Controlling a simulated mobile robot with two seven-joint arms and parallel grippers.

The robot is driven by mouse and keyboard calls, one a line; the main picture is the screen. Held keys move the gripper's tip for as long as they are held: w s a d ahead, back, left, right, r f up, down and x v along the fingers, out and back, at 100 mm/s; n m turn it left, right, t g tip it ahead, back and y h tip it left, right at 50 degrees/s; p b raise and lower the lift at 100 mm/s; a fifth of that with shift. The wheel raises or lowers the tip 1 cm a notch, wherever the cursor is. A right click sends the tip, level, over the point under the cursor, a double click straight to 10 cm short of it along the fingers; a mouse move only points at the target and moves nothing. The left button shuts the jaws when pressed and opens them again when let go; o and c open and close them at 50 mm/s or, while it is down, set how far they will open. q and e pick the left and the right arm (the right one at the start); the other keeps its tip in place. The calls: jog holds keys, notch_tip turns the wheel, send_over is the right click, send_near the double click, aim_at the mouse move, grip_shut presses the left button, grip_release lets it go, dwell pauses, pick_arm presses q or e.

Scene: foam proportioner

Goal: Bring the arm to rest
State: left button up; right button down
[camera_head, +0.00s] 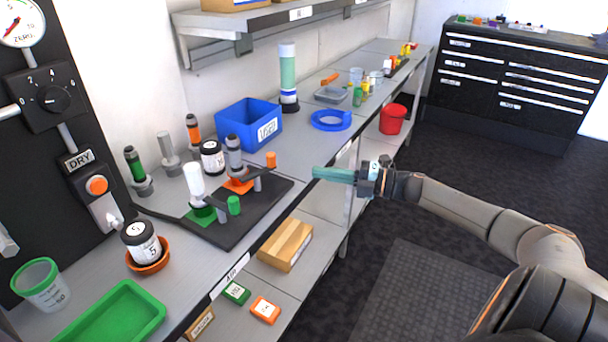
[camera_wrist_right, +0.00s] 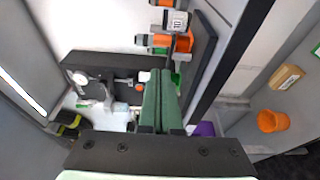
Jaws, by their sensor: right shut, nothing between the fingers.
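My right arm comes in from the right in the head view. Its gripper (camera_head: 316,173) has long green fingers and is held in the air over the bench's front edge, apart from the things on the bench. In the right wrist view the two green fingers (camera_wrist_right: 161,75) lie together, shut with nothing between them. My left gripper is not in view.
A black tray (camera_head: 262,217) with green and orange fittings stands on the bench, left of my gripper. A blue bin (camera_head: 235,128) and blue ring (camera_head: 331,121) stand farther back. The floor at right is mostly clear.

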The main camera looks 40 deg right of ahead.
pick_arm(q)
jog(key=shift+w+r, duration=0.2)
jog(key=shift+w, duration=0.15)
pick_arm(e)
jog(key=shift+s+d, duration=0.5)
jog(key=shift+d, duration=0.15)
